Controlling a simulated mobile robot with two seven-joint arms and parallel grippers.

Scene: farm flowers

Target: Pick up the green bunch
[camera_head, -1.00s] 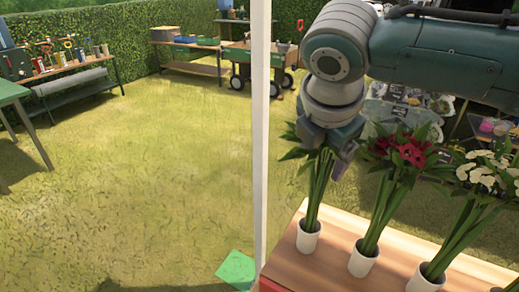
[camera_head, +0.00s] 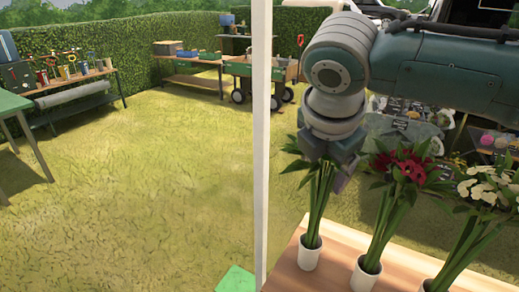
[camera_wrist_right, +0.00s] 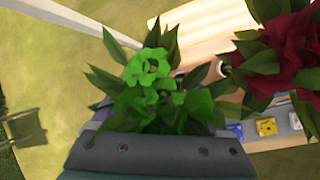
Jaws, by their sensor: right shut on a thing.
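The green bunch (camera_head: 318,200) stands in a white pot (camera_head: 309,252) at the left end of the wooden table. Its green blooms (camera_wrist_right: 160,85) fill the middle of the right wrist view, just past my gripper. My right gripper (camera_head: 334,172) comes down from above and is shut on the upper part of the bunch. The gripper hides most of the blooms in the head view. The stems still run down into the pot. My left gripper is not in view.
A red bunch (camera_head: 390,205) stands close on the right, with a white bunch (camera_head: 478,215) beyond it on the wooden table (camera_head: 340,250). A white post (camera_head: 261,150) rises left of the table. Open grass lies further left.

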